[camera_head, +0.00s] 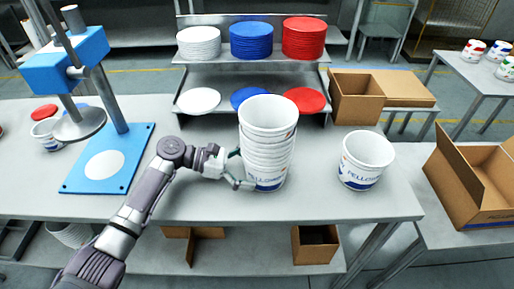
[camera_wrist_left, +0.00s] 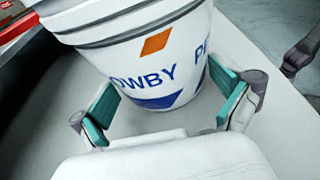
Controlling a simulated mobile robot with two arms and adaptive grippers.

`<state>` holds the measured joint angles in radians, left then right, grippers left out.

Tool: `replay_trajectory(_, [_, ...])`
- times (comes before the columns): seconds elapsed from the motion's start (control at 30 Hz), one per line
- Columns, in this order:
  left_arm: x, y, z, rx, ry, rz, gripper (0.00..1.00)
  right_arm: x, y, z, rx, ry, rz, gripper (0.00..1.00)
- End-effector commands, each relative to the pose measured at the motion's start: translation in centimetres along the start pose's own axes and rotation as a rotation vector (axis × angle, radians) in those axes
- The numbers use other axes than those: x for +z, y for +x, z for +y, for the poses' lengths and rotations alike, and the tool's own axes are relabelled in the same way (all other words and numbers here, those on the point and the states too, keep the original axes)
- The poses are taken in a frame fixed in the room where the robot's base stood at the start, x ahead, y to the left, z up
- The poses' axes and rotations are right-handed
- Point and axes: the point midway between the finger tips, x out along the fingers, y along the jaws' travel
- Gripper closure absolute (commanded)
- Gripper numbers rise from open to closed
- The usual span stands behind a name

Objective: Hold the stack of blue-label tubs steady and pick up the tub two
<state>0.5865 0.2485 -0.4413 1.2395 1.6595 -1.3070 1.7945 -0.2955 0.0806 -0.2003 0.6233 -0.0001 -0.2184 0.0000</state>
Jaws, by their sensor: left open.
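A stack of nested white tubs (camera_head: 266,150) stands upright on the table. The lowest tub shows blue lettering and a blue band. My left gripper (camera_head: 240,168) is at the left side of the stack, low down, with its fingers open. In the left wrist view the open fingers of my left gripper (camera_wrist_left: 168,108) are on either side of a white tub (camera_wrist_left: 150,50) with blue lettering, a blue shape and an orange diamond. Whether they touch it I cannot tell. A separate white tub (camera_head: 366,160) with a blue label stands to the right of the stack.
A rack (camera_head: 230,80) behind holds white, blue and red lids. Cardboard boxes (camera_head: 358,96) stand at the back right. Free table lies between the stack and the separate tub.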

Motion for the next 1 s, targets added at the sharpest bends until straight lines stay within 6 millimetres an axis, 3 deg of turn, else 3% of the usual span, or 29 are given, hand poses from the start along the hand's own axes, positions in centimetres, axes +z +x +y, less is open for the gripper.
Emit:
replay_trajectory(0.17, [-0.06, 0.04, -0.04, -0.001, -0.001, 0.000, 0.02, 0.69, -0.01, -0.12, -0.001, 0.000, -0.011, 0.60])
replay_trajectory(0.77, [-0.02, 0.01, -0.04, -0.001, 0.000, 0.000, 1.00, 0.75, -0.01, -0.13, -0.002, 0.001, -0.012, 0.60])
replay_trajectory(0.93, [-0.02, 0.01, -0.04, -0.001, 0.000, 0.000, 1.00, 0.69, 0.00, -0.12, -0.001, 0.001, -0.011, 0.60])
replay_trajectory(1.0, [-0.02, 0.01, -0.04, -0.001, 0.000, 0.000, 0.92, 0.65, 0.00, -0.12, -0.001, 0.001, -0.010, 0.60])
